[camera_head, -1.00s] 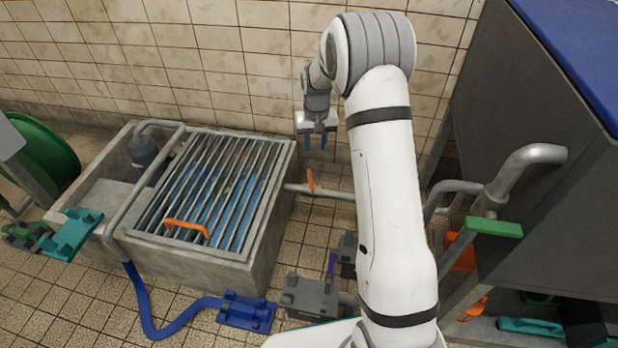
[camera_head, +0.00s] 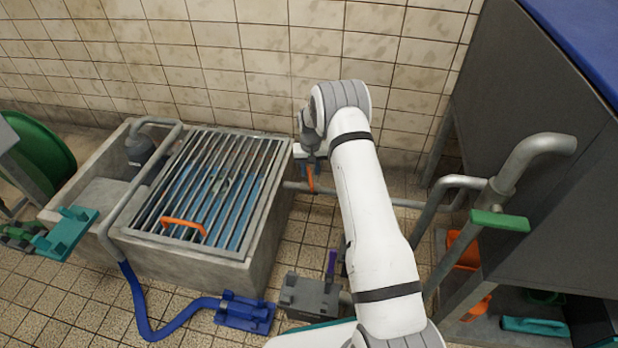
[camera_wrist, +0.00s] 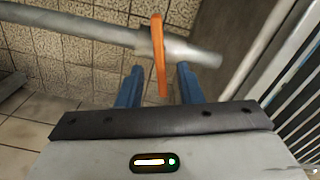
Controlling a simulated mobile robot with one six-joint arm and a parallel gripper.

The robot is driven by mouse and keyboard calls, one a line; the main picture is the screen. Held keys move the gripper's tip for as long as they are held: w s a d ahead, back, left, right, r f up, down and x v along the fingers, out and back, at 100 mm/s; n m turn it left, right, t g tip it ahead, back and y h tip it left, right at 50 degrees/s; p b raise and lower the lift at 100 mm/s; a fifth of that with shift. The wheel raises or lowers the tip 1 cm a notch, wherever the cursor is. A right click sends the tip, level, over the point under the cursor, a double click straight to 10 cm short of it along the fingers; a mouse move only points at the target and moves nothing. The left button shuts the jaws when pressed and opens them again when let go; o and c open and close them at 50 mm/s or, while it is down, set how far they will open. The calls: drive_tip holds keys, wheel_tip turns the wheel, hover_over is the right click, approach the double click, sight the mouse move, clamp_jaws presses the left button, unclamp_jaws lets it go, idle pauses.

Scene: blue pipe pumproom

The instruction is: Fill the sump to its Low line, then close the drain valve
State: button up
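The concrete sump (camera_head: 190,262) stands at the left under a metal grate (camera_head: 272,160), with blue water visible below the bars. The Low line cannot be made out. An orange valve lever (camera_head: 311,181) sits on the pipe coming out of the sump's right side. In the wrist view the lever (camera_wrist: 160,60) stands across the grey pipe (camera_wrist: 80,33). My gripper (camera_wrist: 159,72) is open, its two blue fingers on either side of the lever's lower end. Whether they touch it cannot be told. In the head view my gripper (camera_head: 310,165) is at the lever, partly hidden by my wrist.
A pipe with a green-handled valve (camera_head: 500,221) stands at the right by a dark tank (camera_head: 540,130). A blue hose (camera_head: 150,318) runs from the sump to a blue coupling (camera_head: 245,314). A grey box (camera_head: 310,297) with a purple lever (camera_head: 331,263) is on the floor.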

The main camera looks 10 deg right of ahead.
wheel_tip(320, 180, down, 3)
drive_tip(key=shift+b, duration=0.4)
drive_tip(key=shift+c, duration=0.4)
clamp_jaws()
